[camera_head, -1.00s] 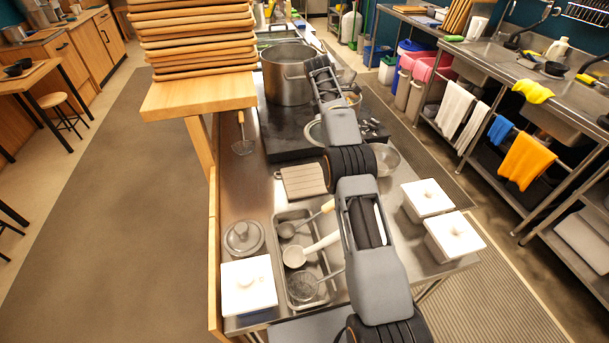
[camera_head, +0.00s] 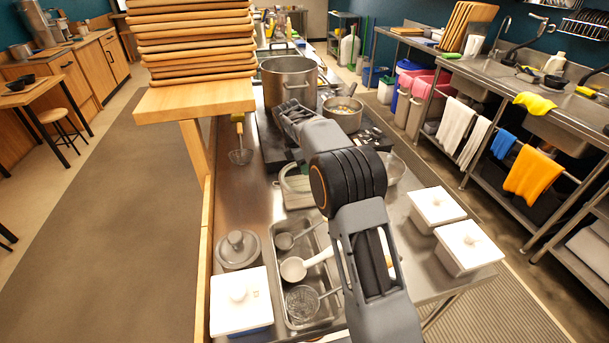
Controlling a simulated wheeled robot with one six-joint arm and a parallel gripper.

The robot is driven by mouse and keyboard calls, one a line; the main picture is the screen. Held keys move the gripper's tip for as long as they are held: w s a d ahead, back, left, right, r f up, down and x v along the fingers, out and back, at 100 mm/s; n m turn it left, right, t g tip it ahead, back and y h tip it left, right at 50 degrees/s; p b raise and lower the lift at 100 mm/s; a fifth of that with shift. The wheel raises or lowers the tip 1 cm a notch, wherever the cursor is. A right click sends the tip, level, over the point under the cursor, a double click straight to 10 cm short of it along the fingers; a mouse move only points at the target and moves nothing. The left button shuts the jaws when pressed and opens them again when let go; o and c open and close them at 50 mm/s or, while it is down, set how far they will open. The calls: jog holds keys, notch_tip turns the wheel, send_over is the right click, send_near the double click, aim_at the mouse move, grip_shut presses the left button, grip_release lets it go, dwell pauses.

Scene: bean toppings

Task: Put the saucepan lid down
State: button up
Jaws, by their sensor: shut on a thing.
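The saucepan lid (camera_head: 290,183), a pale-rimmed disc, is over the light slatted board (camera_head: 297,203) on the steel counter. I cannot tell whether it touches the board. My gripper (camera_head: 300,162) is above the lid, shut on it; my forearm and wrist hide most of the fingers and the lid's right side. The saucepan (camera_head: 342,120) stands uncovered on the dark stove behind, with food pieces showing inside.
A large stockpot (camera_head: 288,83) stands behind my wrist. A steel tray (camera_head: 283,262) with ladles, a grey lidded pot (camera_head: 238,250) and a white lidded box (camera_head: 240,300) are in front. Two white boxes (camera_head: 437,207) stand at right. A whisk (camera_head: 240,150) lies left of the stove.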

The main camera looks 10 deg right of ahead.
aim_at(295, 175)
jog(key=shift+s+a+f, duration=0.1)
jog(key=shift+a+f, duration=0.05)
jog(key=shift+f, duration=1.65)
jog(key=shift+f, duration=0.15)
jog(key=o, duration=1.1)
jog(key=shift+c, duration=0.2)
jog(key=p+v, duration=0.1)
jog(key=v, duration=1.1)
